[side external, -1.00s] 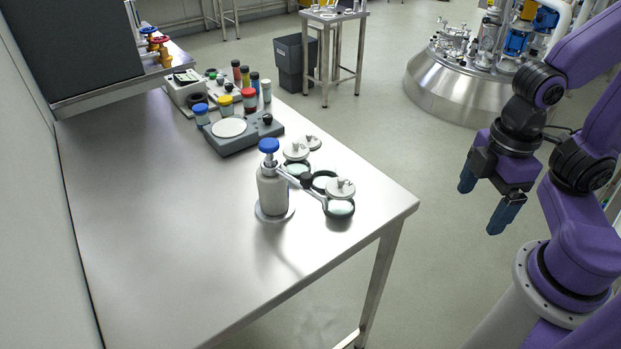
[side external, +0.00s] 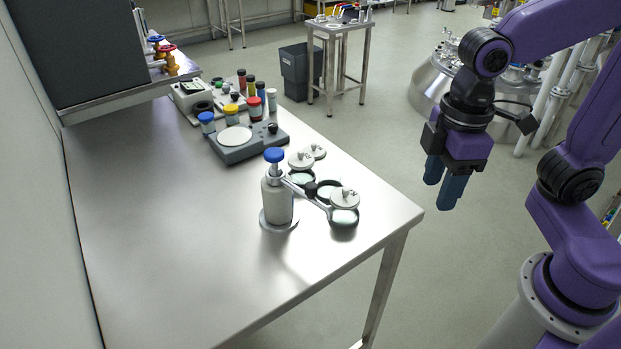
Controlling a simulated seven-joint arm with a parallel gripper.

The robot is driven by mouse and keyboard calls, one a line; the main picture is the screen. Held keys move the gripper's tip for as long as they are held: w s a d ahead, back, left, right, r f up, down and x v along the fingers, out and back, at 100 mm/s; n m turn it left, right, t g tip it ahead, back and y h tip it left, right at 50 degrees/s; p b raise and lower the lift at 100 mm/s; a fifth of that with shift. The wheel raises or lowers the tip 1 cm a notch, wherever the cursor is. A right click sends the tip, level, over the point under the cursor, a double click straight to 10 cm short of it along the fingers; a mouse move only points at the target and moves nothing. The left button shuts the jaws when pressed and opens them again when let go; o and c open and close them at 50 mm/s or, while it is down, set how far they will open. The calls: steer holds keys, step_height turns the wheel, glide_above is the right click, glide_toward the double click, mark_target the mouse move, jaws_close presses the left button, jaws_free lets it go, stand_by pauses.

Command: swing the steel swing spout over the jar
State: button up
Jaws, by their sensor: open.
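The steel swing spout (side external: 316,199) is a thin arm with a dark knob (side external: 311,189). It reaches from the neck of a grey dispenser bottle (side external: 278,206) with a blue top toward the table's right edge. Its outer end lies by the nearest of several low, dark-rimmed round jars (side external: 344,219). A pale knobbed lid shape covers part of that jar, and I cannot tell which jar is meant. My gripper (side external: 444,186) is open and empty, pointing down. It appears to the right of the table edge, apart from the spout.
Behind the spout stand a grey device with a round white plate (side external: 235,136) and several colour-capped vials (side external: 255,108). The steel table (side external: 160,240) is bare at left and front. A small stand (side external: 338,28) and grey bin (side external: 295,72) are on the floor behind.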

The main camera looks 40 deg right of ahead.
mark_target(311, 185)
steer(key=w+a+r+m, duration=0.1)
steer(key=w+a+r, duration=0.5)
steer(key=w, duration=0.2)
steer(key=w+a+r+m, duration=0.2)
steer(key=w+a+r, duration=0.45)
steer(key=w, duration=0.25)
steer(key=f, duration=1.7)
steer(key=shift+s+d+f, duration=0.1)
steer(key=shift+s+f, duration=0.05)
steer(key=shift+s, duration=0.05)
jaws_close()
